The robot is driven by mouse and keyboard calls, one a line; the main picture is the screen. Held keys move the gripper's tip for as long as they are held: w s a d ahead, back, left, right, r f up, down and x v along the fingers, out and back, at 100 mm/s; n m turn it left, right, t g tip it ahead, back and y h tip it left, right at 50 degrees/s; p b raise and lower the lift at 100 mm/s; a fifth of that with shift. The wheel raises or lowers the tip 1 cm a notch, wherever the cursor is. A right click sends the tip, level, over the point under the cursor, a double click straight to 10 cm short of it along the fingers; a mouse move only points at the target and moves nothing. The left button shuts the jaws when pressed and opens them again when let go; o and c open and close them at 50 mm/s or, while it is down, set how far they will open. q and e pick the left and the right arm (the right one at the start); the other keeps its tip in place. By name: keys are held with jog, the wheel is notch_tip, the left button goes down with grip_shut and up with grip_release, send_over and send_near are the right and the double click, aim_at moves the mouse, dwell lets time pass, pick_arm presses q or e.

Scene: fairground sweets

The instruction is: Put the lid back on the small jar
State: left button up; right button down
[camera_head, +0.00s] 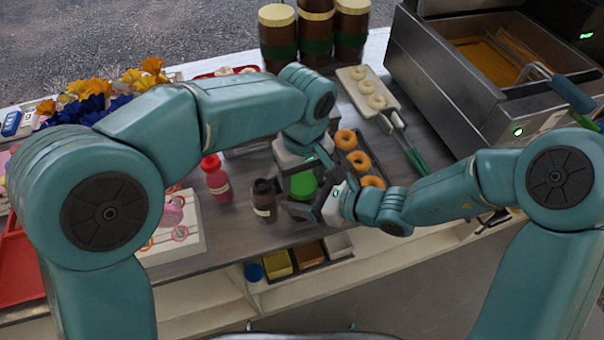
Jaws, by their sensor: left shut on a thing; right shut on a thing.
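A round green lid (303,184) shows from above between my two grippers, over the middle of the counter. The small jar is mostly hidden by the lid and the fingers, so I cannot tell whether the lid touches it. My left gripper (289,172) reaches down from behind and appears shut on the green lid. My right gripper (318,194) comes in from the right at the same spot and appears shut on the small jar. The fingers of both overlap closely.
A dark brown bottle (264,200) stands just left of the grippers, with a red bottle (215,178) beyond it. A tray of doughnuts (360,161) lies close on the right. Tall brown jars (314,38) and a fryer (440,85) stand behind.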

pick_arm(q)
jog(key=o, duration=1.2)
jog(key=shift+r, duration=0.1)
jog(key=shift+r, duration=2.2)
jog(key=shift+c, duration=0.2)
notch_tip(320, 180, up, 4)
jog(key=n, duration=0.3)
jog(key=shift+f+n, duration=0.25)
jog(key=shift+n, duration=0.05)
jog(key=shift+f, duration=0.1)
jog(key=shift+f, duration=3.95)
